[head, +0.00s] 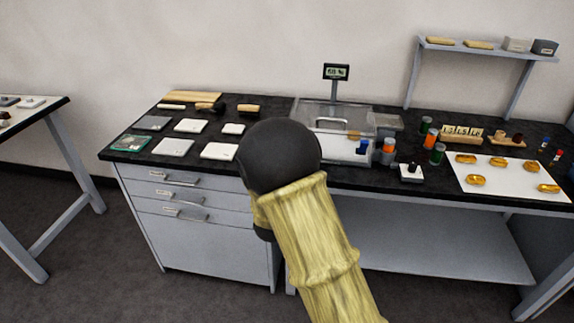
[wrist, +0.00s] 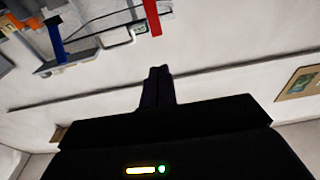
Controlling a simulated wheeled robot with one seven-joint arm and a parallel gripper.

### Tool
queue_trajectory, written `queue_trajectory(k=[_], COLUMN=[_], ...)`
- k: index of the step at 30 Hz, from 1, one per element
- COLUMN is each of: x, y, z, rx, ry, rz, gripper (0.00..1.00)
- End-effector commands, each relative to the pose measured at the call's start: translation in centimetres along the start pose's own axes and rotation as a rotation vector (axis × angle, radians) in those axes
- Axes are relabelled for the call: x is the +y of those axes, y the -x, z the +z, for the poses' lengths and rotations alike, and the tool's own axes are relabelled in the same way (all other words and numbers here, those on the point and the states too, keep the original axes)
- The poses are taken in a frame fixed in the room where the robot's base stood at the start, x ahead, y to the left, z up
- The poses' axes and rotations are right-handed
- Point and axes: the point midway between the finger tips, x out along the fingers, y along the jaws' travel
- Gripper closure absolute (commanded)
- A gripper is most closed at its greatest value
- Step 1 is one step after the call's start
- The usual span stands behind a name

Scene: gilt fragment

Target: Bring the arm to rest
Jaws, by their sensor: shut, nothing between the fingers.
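My gripper (wrist: 158,74) shows in the wrist view as two dark fingers close together, shut with nothing between them. It sits in front of a pale wall (wrist: 220,40), and I see no contact with anything. In the head view my arm rises from the bottom centre, with a yellowish link and a black rounded part in front of the bench. My gripper itself cannot be made out there.
The dark-topped bench (head: 125,160) holds white tiles (head: 174,147), a clear-walled balance (head: 333,115), orange and green vials and a white sheet (head: 500,181) with gold pieces. A shelf (head: 480,50) stands at right. Another table (head: 55,110) is at left; floor between is free.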

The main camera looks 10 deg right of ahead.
Motion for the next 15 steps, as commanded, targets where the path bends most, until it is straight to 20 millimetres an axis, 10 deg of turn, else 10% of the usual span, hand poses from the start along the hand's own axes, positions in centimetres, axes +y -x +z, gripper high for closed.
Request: queue_trajectory(k=[15], x=[0.57], y=[0.90], z=[-0.06], rx=[-0.012], ry=[-0.001], rz=[0.006], gripper=[1.00])
